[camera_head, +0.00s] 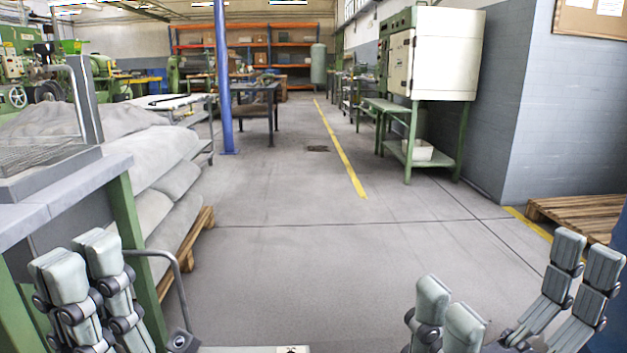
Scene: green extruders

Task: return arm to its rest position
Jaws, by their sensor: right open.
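My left gripper (82,262) is at the lower left, beside the green-legged table. Two of its pale grey fingers stand upright and close together; its other parts are hidden or out of the frame, so I cannot tell how far it is open. My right gripper (512,285) is at the lower right. Its pale fingers are spread wide apart, pointing up, with nothing between them.
The green-legged table (125,200) stands close at left, beside grey sacks (165,165) on a pallet. A blue post (222,90), a white cabinet (448,55) and a wooden pallet (575,212) stand farther off. The middle floor (300,255) is clear.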

